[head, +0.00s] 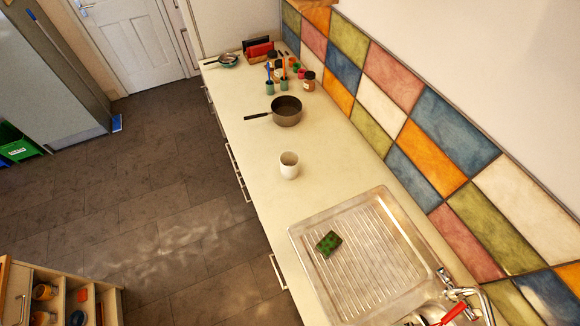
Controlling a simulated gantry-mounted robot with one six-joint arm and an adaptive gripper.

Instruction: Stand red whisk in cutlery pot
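A red handle-like thing (453,313) shows at the bottom right, by the tap and sink; it may be the red whisk, but its lower part is cut off by the picture edge. I cannot tell which of these is the cutlery pot. My gripper is not in view.
The cream counter (262,165) is clear around the white pot. A saucepan (286,111) stands behind it, its handle pointing left. Jars (308,81) and a red rack (260,50) stand farther back. A green sponge (328,243) lies on the steel draining board (375,285). A tiled wall borders the right.

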